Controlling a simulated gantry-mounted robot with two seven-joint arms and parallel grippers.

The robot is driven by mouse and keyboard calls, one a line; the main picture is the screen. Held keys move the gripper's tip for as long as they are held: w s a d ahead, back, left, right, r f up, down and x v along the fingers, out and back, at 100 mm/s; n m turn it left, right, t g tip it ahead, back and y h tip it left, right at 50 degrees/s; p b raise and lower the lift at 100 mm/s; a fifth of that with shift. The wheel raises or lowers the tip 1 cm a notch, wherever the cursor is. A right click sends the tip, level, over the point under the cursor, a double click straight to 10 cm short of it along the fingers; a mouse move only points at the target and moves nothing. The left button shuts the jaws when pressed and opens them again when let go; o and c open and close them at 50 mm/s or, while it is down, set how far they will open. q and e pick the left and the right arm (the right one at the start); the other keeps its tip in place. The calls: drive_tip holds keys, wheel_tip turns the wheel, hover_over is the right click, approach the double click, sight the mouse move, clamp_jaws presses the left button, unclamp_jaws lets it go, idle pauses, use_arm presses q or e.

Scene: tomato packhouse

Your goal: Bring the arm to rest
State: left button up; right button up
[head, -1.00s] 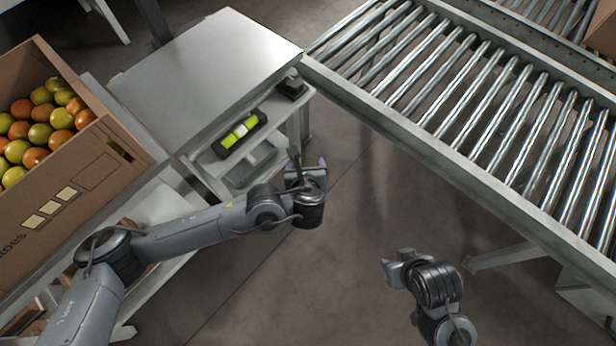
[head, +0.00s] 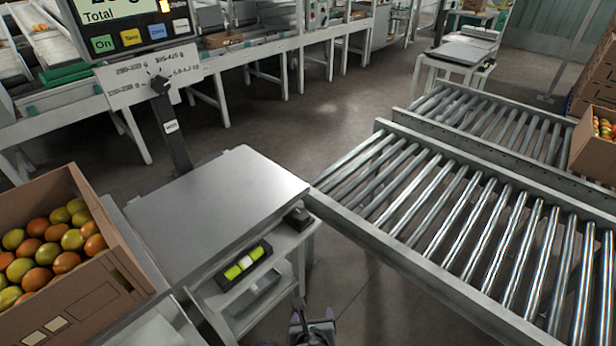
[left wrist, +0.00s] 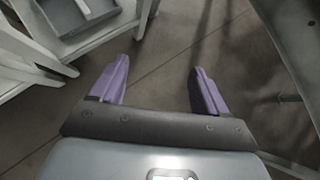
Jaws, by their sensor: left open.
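My left gripper (head: 312,328) shows at the bottom edge of the head view, in front of the steel bench and over the floor. In the left wrist view its two purple fingers (left wrist: 157,85) are spread wide apart with only bare floor between them, so it is open and empty. The rest of my left arm is out of the head view. My right gripper is not in any view now.
The steel bench (head: 220,205) has a lower shelf with a yellow-green tool (head: 244,264). A roller conveyor (head: 450,215) runs along the right. A cardboard box (head: 95,290) of tomatoes stands left. A scale display (head: 125,30) rises behind. Floor between bench and conveyor is clear.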

use_arm(q)
drive_tip(key=s+d+n+g+p, duration=0.1)
drive_tip(key=s+d+g+p, duration=0.15)
drive_tip(key=s+p, duration=0.75)
drive_tip(key=s+a+r+n+g+h+p, duration=0.25)
drive_tip(key=s+r+n+p, duration=0.45)
drive_tip(key=s+r+p, duration=0.5)
drive_tip(key=a+r+n+y+p, duration=0.1)
drive_tip(key=a+r+n+p, duration=0.3)
drive_tip(key=a+r+n, duration=0.65)
drive_tip(key=a+r+n+y+p, duration=0.2)
drive_tip(key=a+r+n+p, duration=0.35)
drive_tip(key=a+n, duration=0.85)
wheel_tip(320, 180, up, 39)
drive_tip(key=p, duration=3.6)
drive_tip(key=shift+w+d+g, duration=0.15)
drive_tip(key=shift+d+g, duration=0.15)
drive_tip(key=shift+d, duration=0.05)
drive_tip(key=shift+n, duration=0.25)
